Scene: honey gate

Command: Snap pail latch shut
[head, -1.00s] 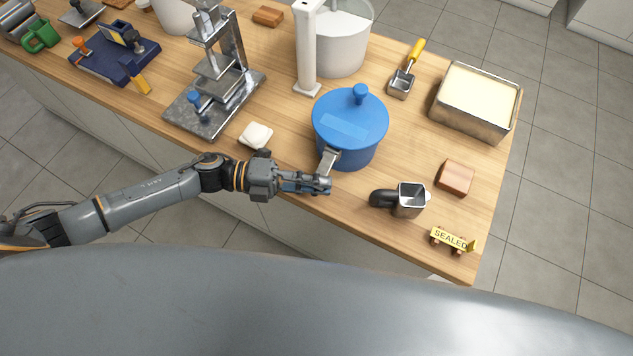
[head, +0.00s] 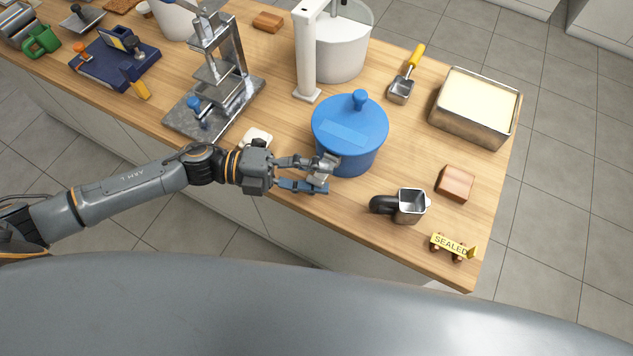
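The blue pail (head: 350,135) stands on the wooden counter with its blue lid on, a knob on top. Its metal latch (head: 319,178) is at the near-left side of the pail, partly hidden by my gripper. My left gripper (head: 322,175) is at that spot, with one finger near the pail wall and the other lower, toward the counter's front edge. The fingers are apart, with part of the latch seeming to lie between them; whether they touch it I cannot tell. My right gripper is not in view.
A metal cup with a dark handle (head: 410,206), a brown block (head: 455,183) and a yellow "SEALED" sign (head: 452,246) stand right of the pail. A metal press (head: 215,90) is to the left. A white block (head: 257,137) lies behind my wrist. A tray (head: 475,105) is at right.

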